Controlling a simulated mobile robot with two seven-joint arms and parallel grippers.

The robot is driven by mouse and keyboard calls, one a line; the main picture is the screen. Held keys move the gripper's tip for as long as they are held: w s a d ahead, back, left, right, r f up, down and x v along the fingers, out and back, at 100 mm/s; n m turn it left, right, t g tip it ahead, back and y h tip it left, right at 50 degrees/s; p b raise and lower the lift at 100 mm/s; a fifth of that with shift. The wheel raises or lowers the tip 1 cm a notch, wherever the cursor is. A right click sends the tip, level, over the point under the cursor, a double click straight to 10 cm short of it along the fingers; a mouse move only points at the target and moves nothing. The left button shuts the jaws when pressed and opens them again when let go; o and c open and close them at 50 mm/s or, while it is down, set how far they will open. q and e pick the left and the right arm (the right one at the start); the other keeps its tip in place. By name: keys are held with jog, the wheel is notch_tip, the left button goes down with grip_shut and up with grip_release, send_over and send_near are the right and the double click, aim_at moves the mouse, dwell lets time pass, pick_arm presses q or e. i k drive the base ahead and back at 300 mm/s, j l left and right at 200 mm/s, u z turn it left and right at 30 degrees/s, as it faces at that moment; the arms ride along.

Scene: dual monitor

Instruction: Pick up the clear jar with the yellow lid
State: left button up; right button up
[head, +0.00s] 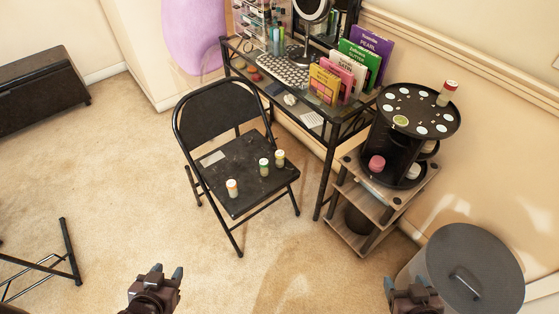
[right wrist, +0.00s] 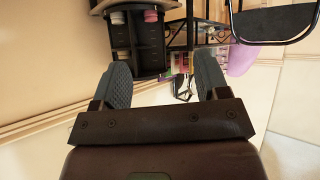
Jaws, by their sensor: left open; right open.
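Three small jars stand on the black folding chair (head: 215,125). One is whitish with orange (head: 232,188), one has a green band (head: 264,167), and one, the rearmost, looks yellowish on top (head: 280,159). They are too small to tell surely which is clear with a yellow lid. My left gripper (head: 167,271) is open and empty at the bottom, in front of the chair. My right gripper (head: 406,285) is open and empty at the bottom right, left of the grey bin; its spread fingers also show in the right wrist view (right wrist: 165,82).
A black round organizer (head: 425,105) stands on a small wooden shelf (head: 400,190), with a red-topped jar (head: 447,93) on top and a pink jar (head: 376,163) below. A desk (head: 326,150) is behind the chair. A lidded grey bin (head: 470,260) is at right. Carpet before the chair is clear.

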aim_at(280, 155)
jog(key=i+j+z, duration=0.15)
jog(key=j, duration=0.25)
jog(key=i+j+z, duration=0.15)
jog(key=j, duration=0.25)
jog(key=i+j+z, duration=0.15)
jog(key=j, duration=0.25)
jog(key=i+j+z, duration=0.15)
jog(key=j, duration=0.3)
jog(key=i+j+z, duration=0.1)
jog(key=j, duration=0.35)
jog(key=i+j+z, duration=0.15)
jog(key=j, duration=0.3)
